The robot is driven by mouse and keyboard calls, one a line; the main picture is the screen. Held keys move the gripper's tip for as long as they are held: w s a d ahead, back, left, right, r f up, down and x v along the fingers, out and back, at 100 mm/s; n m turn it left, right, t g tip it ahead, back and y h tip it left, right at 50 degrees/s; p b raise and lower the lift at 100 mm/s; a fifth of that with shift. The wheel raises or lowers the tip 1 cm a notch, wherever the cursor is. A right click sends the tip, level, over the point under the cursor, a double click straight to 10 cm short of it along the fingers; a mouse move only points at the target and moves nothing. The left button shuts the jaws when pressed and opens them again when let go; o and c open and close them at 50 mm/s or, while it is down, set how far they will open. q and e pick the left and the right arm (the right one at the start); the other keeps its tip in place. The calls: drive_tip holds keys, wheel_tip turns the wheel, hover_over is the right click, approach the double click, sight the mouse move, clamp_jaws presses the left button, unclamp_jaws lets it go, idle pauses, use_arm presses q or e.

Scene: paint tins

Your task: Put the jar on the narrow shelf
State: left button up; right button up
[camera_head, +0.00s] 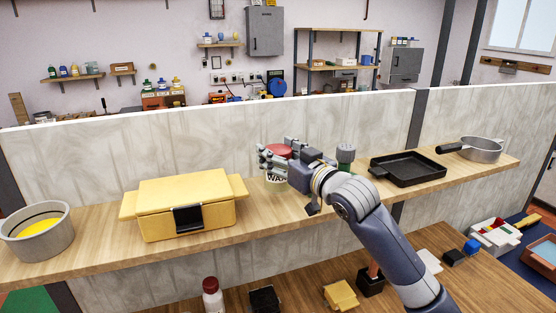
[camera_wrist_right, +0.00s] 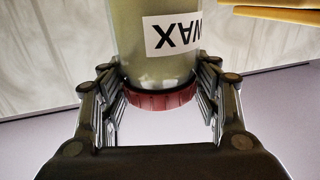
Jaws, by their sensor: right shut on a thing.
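The jar (camera_head: 275,179) has a red lid and a white label reading WAX. It is over the narrow wooden shelf (camera_head: 270,215) along the grey partition, right of the yellow box. My right gripper (camera_head: 277,161) is shut on it near the lid. In the right wrist view the jar (camera_wrist_right: 155,55) shows a grey-green body, with its red lid between my right gripper's fingers (camera_wrist_right: 160,103). The jar looks about upright. I cannot tell whether its base touches the shelf. My left gripper is not in view.
A yellow box (camera_head: 160,200) and a grey pot (camera_head: 40,240) stand to the left on the shelf. A green container with a grey top (camera_head: 345,154), a black pan (camera_head: 408,168) and a saucepan (camera_head: 482,150) stand right. A lower bench (camera_head: 300,290) holds small items.

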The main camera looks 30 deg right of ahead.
sight(278, 166)
drive_tip(key=shift+w+f, duration=0.1)
drive_tip(key=shift+f, duration=0.1)
wheel_tip(278, 166, down, 3)
drive_tip(key=shift+r+p, duration=0.1)
drive_tip(key=shift+p, duration=0.45)
drive_tip(key=shift+f, duration=0.2)
drive_tip(key=o, duration=1.2)
drive_tip(key=shift+s+b, duration=2)
drive_tip(key=shift+s, duration=4.15)
